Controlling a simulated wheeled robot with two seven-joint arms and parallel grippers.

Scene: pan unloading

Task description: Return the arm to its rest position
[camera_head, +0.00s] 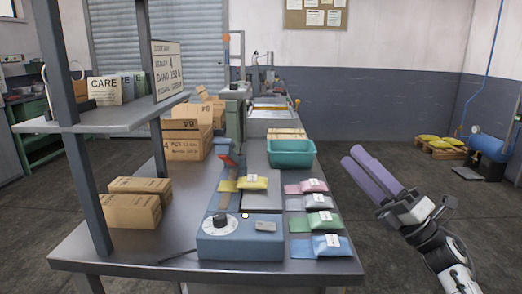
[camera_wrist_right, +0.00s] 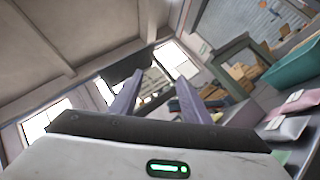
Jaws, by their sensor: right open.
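My right gripper (camera_head: 352,155) has two purple fingers and hangs in the air to the right of the table. Its fingers point up and to the left in the head view, and nothing shows between them. In the right wrist view the fingers (camera_wrist_right: 160,84) stand apart and empty, facing the wall and windows. My left gripper is not in view.
A grey shelf (camera_head: 120,115) stands at left. Floor right of the table is open.

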